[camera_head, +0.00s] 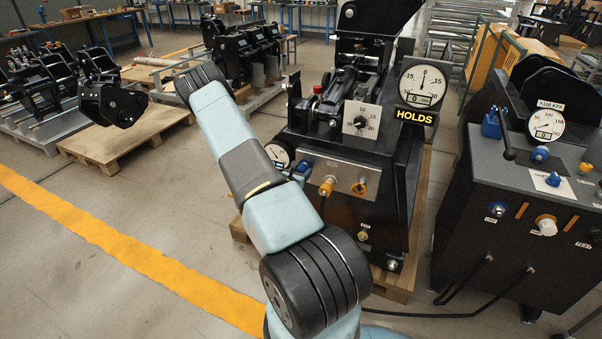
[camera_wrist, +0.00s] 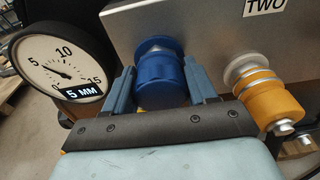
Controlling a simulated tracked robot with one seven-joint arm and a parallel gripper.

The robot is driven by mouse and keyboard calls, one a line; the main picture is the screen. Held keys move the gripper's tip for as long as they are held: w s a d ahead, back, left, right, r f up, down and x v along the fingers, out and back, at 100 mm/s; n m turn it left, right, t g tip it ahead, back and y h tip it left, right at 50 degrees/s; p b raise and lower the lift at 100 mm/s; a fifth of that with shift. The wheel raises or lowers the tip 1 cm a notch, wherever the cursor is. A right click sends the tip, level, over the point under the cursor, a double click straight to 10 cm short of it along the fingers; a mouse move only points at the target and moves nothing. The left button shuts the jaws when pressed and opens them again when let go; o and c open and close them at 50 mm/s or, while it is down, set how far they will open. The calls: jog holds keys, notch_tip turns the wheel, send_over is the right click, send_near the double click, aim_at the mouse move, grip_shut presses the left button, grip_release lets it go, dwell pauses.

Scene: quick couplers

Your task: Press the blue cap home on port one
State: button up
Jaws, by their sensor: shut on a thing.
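The blue cap (camera_wrist: 160,85) sits between the two blue-grey fingers of my gripper (camera_wrist: 163,88) in the wrist view. In the head view a small part of the blue cap (camera_head: 303,167) shows at the panel's left end, beside my arm. A round dial (camera_wrist: 62,66) to its left carries a "5 MM" readout. The port one label is not visible.
An orange cap (camera_wrist: 272,102) sits close right of my gripper, under a "TWO" label (camera_wrist: 265,5). The head view shows orange fittings (camera_head: 327,186) along the panel and a "HOLDS" sign (camera_head: 414,116) above. A dark console (camera_head: 520,220) stands right, with a hose on the floor.

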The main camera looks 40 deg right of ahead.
jog(key=shift+d, duration=0.15)
jog(key=o, duration=1)
jog(key=shift+c, duration=0.2)
jog(key=v, duration=1.3)
jog(key=shift+a, duration=0.4)
